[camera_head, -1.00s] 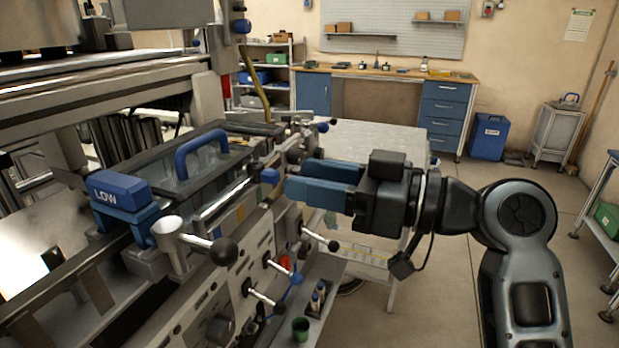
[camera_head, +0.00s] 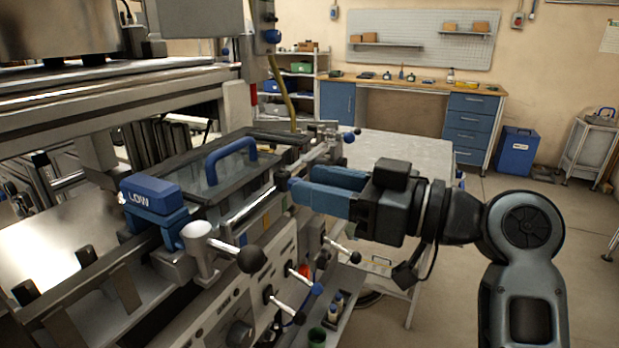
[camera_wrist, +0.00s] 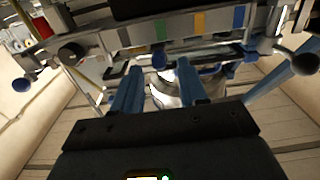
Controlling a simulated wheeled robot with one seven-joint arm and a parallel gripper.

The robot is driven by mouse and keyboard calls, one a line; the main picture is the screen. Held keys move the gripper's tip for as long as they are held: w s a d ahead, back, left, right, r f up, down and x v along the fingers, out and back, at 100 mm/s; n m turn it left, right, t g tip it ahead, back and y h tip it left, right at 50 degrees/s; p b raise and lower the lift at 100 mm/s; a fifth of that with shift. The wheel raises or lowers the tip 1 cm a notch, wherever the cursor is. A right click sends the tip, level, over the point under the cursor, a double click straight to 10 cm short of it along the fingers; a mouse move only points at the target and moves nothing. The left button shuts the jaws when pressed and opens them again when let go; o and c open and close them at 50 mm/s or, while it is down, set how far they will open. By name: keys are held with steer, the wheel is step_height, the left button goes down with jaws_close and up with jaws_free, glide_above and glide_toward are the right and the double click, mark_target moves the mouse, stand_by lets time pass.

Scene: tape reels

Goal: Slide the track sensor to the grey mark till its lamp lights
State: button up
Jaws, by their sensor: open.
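A rail (camera_wrist: 180,32) with coloured marks runs across the top of the wrist view. A green mark (camera_wrist: 157,31), an orange mark (camera_wrist: 199,22) and a blue mark (camera_wrist: 238,16) show on it; a greyish patch (camera_wrist: 123,37) lies left of the green. A small blue knob (camera_wrist: 158,62), possibly the track sensor's, shows between my fingertips in the wrist view. I cannot make out a lit lamp.
Levers with black knobs (camera_head: 251,259) stick out from the machine front below and left of my gripper. A blue LOW box (camera_head: 150,194) and a lid with a blue handle (camera_head: 232,148) sit on top. A grey table (camera_head: 405,150) stands behind. Open floor lies to the right.

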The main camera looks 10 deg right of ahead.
steer(key=shift+x, duration=0.95)
jaws_close()
